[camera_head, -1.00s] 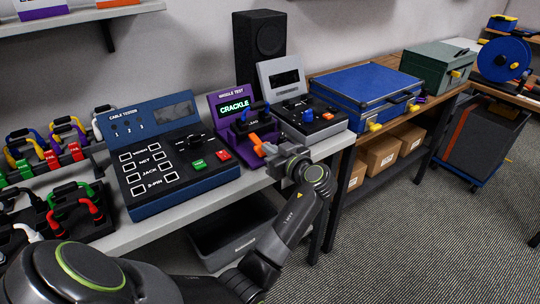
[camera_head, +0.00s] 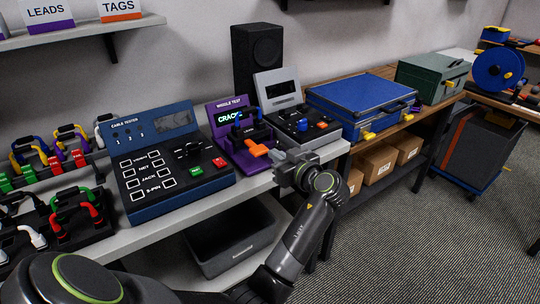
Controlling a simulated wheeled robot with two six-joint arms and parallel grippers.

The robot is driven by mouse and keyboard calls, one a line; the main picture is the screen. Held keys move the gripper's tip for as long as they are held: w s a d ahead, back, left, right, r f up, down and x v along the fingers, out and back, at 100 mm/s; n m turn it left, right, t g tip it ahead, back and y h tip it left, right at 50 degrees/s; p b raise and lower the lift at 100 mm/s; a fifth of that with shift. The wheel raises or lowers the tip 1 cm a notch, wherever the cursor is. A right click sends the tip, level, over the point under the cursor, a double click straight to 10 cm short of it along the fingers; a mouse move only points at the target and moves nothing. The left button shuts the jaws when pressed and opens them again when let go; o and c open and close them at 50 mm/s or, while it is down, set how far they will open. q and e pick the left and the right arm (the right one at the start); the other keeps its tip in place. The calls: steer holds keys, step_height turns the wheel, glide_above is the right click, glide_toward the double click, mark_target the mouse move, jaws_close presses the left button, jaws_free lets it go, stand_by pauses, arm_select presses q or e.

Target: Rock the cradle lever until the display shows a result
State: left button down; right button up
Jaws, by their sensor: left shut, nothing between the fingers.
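The purple wiggle test unit (camera_head: 230,147) stands on the grey bench, between the cable tester and a grey unit. Its display (camera_head: 226,118) shows green letters reading "CRAC", with the rest hidden behind the dark cable piece (camera_head: 247,131) in the cradle. The orange lever (camera_head: 257,150) sticks out at the cradle's front. My left gripper (camera_head: 281,156) is shut and empty, just right of the lever's end. I cannot tell whether they touch. My right gripper is out of view.
The blue cable tester (camera_head: 170,158) stands to the left. The grey unit (camera_head: 290,103) with blue and orange parts is close behind my gripper. Racks of colored cables (camera_head: 62,205) lie far left. A blue case (camera_head: 362,97) is on the wooden bench.

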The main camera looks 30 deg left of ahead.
arm_select(q)
steer(key=v, duration=0.3)
steer(key=f+b+v, duration=0.1)
steer(key=v, duration=0.1)
steer(key=shift+s+d, duration=0.15)
steer(key=shift+d, duration=0.05)
steer(key=shift+r, duration=0.1)
stand_by(0.5)
